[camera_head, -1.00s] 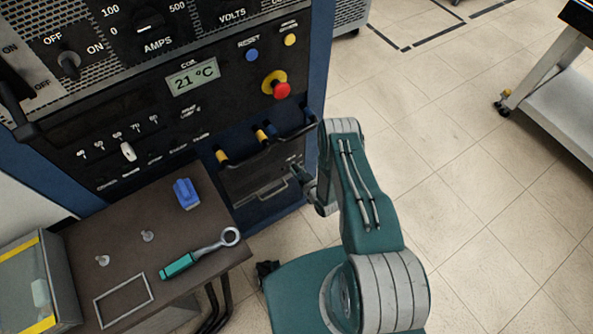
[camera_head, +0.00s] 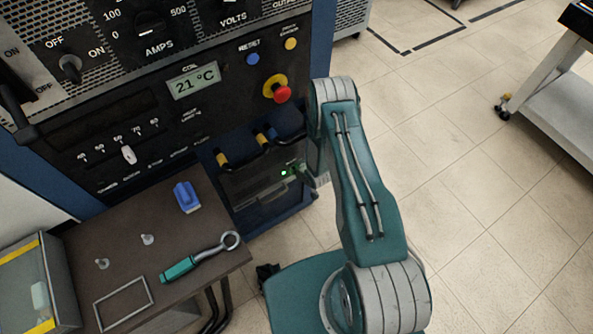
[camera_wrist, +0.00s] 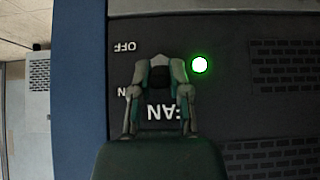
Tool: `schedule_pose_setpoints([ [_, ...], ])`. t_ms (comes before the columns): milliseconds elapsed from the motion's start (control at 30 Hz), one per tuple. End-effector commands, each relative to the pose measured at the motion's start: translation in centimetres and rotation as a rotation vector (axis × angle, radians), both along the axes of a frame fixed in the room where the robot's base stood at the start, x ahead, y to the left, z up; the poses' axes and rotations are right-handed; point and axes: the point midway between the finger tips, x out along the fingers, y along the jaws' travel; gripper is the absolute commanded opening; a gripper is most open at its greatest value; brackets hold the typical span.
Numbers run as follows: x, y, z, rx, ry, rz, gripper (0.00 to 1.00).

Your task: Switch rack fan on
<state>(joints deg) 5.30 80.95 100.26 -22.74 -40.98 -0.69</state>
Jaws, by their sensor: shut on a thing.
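The rack (camera_head: 130,125) has a lower panel labelled FAN in the wrist view (camera_wrist: 220,125). The lettering appears upside down there, with OFF above and a partly covered ON label below, left of my gripper. My gripper (camera_wrist: 160,65) is at the panel, its fingers closed around the small dark fan switch (camera_wrist: 160,76), which they mostly hide. A round green lamp (camera_wrist: 200,65) glows to the right of the fingers. The same lamp (camera_head: 284,172) shows lit in the head view, just left of my gripper (camera_head: 300,170).
A brown table (camera_head: 140,205) stands at lower left with a blue block (camera_head: 187,196), a green-handled tool (camera_head: 200,256) and a glass-topped case (camera_head: 30,285). A red emergency button (camera_head: 281,93) and yellow-ended handles (camera_head: 265,137) are above my gripper.

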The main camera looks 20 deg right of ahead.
Motion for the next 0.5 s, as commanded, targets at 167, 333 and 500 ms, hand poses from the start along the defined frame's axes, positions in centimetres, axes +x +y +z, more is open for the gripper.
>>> schedule_pose_setpoints([
  [167, 0.44, 0.08, 0.24, -0.004, 0.004, 0.002, 0.00],
  [333, 0.46, 0.08, 0.26, -0.004, 0.004, 0.002, 0.00],
  [500, 0.49, 0.07, 0.28, -0.004, 0.003, 0.002, 0.32],
])
